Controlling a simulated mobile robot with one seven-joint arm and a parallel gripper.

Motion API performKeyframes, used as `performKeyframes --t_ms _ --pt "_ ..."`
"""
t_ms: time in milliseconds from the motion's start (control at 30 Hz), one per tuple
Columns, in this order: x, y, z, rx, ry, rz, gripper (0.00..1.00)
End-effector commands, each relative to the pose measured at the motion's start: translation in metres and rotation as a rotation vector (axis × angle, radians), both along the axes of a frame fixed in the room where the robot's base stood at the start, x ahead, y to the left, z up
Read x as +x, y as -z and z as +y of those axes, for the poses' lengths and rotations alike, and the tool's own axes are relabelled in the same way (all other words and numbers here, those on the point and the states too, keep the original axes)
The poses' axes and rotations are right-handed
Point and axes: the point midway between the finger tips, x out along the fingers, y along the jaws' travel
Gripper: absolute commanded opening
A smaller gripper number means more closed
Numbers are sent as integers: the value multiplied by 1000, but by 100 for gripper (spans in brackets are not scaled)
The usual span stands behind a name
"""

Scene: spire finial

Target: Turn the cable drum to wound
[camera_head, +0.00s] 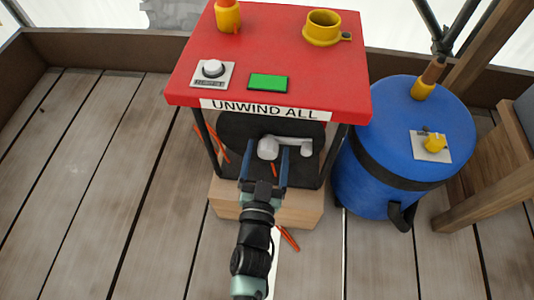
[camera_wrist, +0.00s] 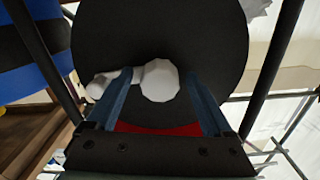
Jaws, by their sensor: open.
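The cable drum is a black disc (camera_head: 238,130) under a red-topped stand, and it fills the middle of the wrist view (camera_wrist: 190,35). A white crank (camera_head: 291,144) is on its face, with its arm out to the right in the head view. In the wrist view the crank's hub (camera_wrist: 159,80) is central and its arm points left. My gripper (camera_head: 267,160) is open in front of the drum. In the wrist view its blue fingers (camera_wrist: 160,98) stand either side of the hub, the left one overlapping the crank arm. I cannot tell whether they touch it.
A blue barrel (camera_head: 385,140) stands close on the right. Plank floor at left is clear.

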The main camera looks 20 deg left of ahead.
Motion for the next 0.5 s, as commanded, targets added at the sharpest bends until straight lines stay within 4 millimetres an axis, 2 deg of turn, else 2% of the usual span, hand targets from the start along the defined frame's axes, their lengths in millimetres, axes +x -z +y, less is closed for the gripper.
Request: performKeyframes --t_ms 67,100,500 --pt "0 0 0 0 0 0 86" --pt "0 0 0 0 0 0 82" --pt "-1 0 0 0 0 -1 10"
